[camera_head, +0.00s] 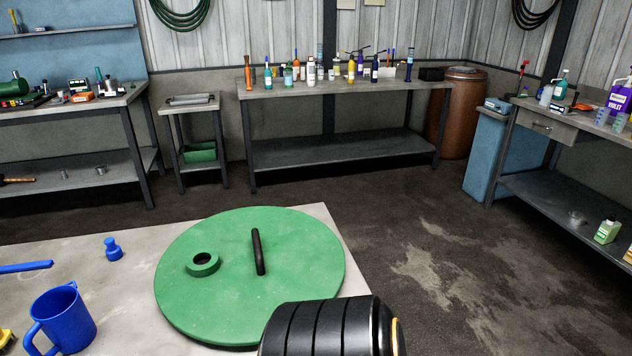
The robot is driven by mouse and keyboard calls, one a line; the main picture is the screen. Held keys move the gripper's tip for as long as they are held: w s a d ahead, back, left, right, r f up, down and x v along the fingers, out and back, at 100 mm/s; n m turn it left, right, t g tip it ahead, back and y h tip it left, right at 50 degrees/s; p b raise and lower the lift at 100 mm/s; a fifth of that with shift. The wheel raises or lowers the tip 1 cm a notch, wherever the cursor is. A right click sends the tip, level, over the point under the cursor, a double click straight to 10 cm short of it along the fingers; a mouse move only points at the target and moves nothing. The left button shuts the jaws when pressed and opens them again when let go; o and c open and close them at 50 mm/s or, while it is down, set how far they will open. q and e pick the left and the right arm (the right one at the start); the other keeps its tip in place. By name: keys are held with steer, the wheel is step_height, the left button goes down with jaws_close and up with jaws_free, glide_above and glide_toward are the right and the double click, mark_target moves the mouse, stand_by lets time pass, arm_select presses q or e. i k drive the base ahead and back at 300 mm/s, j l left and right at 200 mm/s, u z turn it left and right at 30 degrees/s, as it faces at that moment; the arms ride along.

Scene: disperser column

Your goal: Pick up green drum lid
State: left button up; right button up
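The green drum lid (225,305) lies flat on the grey table (75,245) in front of me. It is a large round disc with a black bar handle (258,251) standing up near its middle. A raised green ring (203,264) around a dark opening sits left of the handle. A black ribbed part at the bottom centre covers some of the lid's near right edge. Neither of my grippers shows in this view, and nothing is seen holding the lid.
A blue jug (63,318), a small blue stopper-like piece (112,249) and a blue bar (25,267) lie left of the lid. Workbenches with bottles line the walls. A rusty brown drum (462,115) stands back right. The floor (450,240) right of the table is clear.

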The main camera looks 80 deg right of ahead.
mark_target(220, 282)
steer(key=z, duration=2.1)
